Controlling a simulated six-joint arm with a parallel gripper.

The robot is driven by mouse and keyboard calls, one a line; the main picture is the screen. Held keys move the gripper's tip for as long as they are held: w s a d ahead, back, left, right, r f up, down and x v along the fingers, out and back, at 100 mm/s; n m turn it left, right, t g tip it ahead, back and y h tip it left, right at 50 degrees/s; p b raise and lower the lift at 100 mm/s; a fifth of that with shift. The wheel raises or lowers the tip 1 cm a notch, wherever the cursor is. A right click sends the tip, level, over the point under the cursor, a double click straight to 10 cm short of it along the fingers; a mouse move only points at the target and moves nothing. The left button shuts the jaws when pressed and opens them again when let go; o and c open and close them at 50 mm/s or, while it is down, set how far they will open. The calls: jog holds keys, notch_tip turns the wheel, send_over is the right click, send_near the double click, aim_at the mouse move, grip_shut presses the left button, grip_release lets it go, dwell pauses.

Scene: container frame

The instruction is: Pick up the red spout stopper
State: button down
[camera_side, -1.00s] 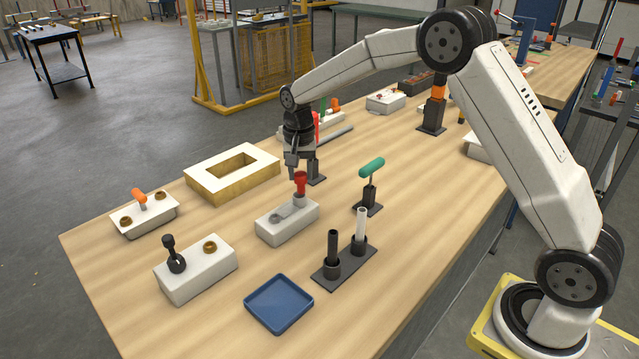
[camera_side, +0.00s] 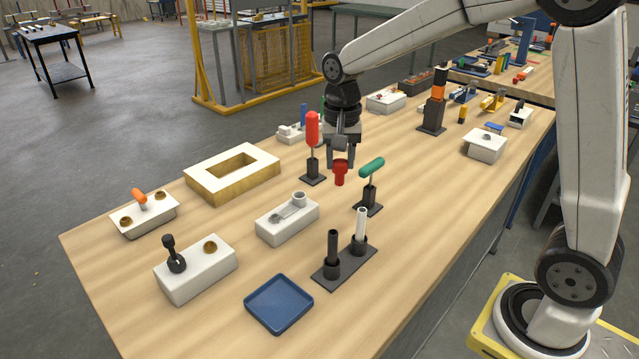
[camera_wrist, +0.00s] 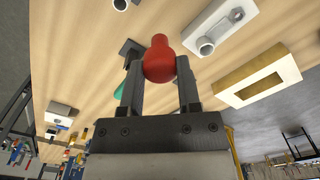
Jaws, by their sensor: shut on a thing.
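The red spout stopper (camera_side: 340,172) hangs between the fingers of my gripper (camera_side: 341,160), above the wooden table and apart from it. In the wrist view the stopper (camera_wrist: 159,60) sits between the two dark fingertips of my gripper (camera_wrist: 159,70), its narrow end pointing away from the palm. My gripper is shut on it. The white block with a round grey spout (camera_side: 288,221) stands on the table to the lower left, its spout opening uncovered. It also shows in the wrist view (camera_wrist: 228,20).
A red-handled stand (camera_side: 312,150) is just left of the stopper, and a green-handled stand (camera_side: 371,185) is to its right. The right front tabletop is clear.

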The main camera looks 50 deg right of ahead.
aim_at(345, 165)
jog(key=shift+s+r, duration=0.3)
jog(key=shift+s, duration=0.4)
jog(key=shift+r, duration=0.1)
jog(key=shift+r, duration=2.4)
jog(key=shift+a, duration=0.15)
